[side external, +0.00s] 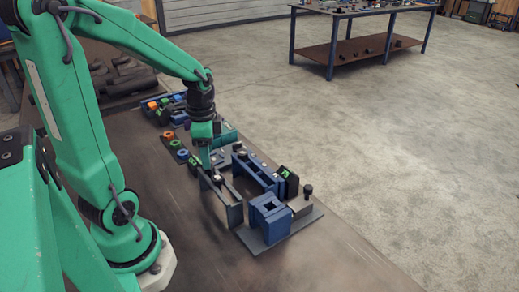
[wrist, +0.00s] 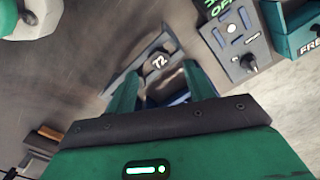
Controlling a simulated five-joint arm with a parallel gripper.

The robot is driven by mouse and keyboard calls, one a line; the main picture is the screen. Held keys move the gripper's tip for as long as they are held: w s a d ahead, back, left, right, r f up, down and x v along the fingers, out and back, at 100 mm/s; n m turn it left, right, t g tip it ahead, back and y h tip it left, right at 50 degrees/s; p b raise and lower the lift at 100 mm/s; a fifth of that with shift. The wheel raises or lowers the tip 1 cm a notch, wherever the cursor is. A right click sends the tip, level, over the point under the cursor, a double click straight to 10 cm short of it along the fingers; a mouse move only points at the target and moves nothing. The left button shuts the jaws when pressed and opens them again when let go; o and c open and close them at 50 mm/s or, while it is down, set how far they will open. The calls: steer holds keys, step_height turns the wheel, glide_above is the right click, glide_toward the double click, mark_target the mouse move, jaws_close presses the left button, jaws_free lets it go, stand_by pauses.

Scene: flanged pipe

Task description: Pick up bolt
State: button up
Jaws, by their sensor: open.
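My gripper (side external: 207,168) points down over a grey upright holder (side external: 234,213) on the bench. No bolt shows clearly between the fingers; the space there is partly hidden by the gripper body. A dark, bolt-like piece with a round head (side external: 308,190) stands upright at the right end of the fixture, apart from my gripper.
A blue block fixture (side external: 269,215) stands on a grey plate right of the gripper. Orange, green and blue rings (side external: 176,144) lie behind. A switch panel (wrist: 238,42) and teal box (wrist: 293,35) are close by in the wrist view. The bench front (side external: 320,262) is clear.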

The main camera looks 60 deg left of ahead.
steer(key=shift+f, duration=1.5)
jaws_close()
steer(key=shift+r, duration=0.1)
step_height(320, 180, up, 10)
stand_by(0.6)
step_height(320, 180, up, 9)
stand_by(1.5)
